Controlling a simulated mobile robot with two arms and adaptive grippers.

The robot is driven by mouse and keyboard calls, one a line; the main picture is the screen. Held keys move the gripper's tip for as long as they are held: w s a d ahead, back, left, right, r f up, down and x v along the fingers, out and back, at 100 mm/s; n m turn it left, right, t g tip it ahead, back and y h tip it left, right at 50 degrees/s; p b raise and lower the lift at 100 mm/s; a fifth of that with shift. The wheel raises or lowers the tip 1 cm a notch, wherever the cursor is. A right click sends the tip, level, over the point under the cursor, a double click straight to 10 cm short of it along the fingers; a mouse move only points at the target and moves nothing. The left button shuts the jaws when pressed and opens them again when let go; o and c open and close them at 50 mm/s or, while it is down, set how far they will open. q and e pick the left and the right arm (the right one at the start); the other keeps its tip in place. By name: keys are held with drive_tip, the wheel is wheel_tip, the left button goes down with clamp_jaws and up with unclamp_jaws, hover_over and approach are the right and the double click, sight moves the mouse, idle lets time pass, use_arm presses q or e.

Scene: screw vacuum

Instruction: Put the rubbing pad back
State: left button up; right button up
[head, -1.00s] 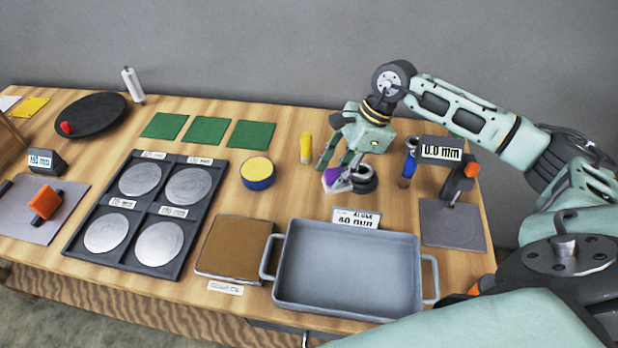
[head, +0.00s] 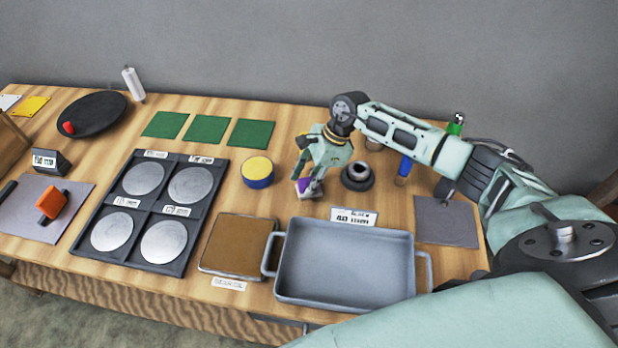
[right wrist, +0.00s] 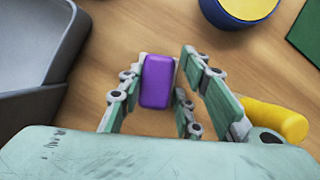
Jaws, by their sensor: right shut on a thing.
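The rubbing pad, a purple block with a pale underside (head: 310,188), is held at the fingertips of my right gripper (head: 312,178). In the right wrist view it (right wrist: 157,82) sits between the fingers of the right gripper (right wrist: 157,95), long side along them. It is over or on the wood just left of the dark round ring-shaped piece (head: 357,177) and behind the grey tray. I cannot tell whether it touches the table. My left gripper is not in view.
The grey tray (head: 345,225) with handles stands in front. A yellow-topped blue round tin (head: 257,172) is to the left, with green squares (head: 207,129) behind it. A yellow cylinder (right wrist: 270,118) lies near the gripper in the wrist view. Bare wood lies between tin and gripper.

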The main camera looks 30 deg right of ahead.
drive_tip(key=shift+f, duration=0.2)
drive_tip(key=o, duration=1)
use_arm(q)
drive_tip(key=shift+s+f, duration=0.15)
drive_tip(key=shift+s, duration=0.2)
use_arm(e)
drive_tip(key=shift+r, duration=0.1)
drive_tip(key=shift+r, duration=0.15)
drive_tip(key=shift+d+r, duration=0.2)
use_arm(q)
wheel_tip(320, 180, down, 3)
drive_tip(key=b, duration=0.3)
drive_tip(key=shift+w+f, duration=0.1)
use_arm(e)
drive_tip(key=v, duration=1.1)
drive_tip(key=shift+s+r, duration=0.1)
drive_tip(key=shift+r, duration=0.1)
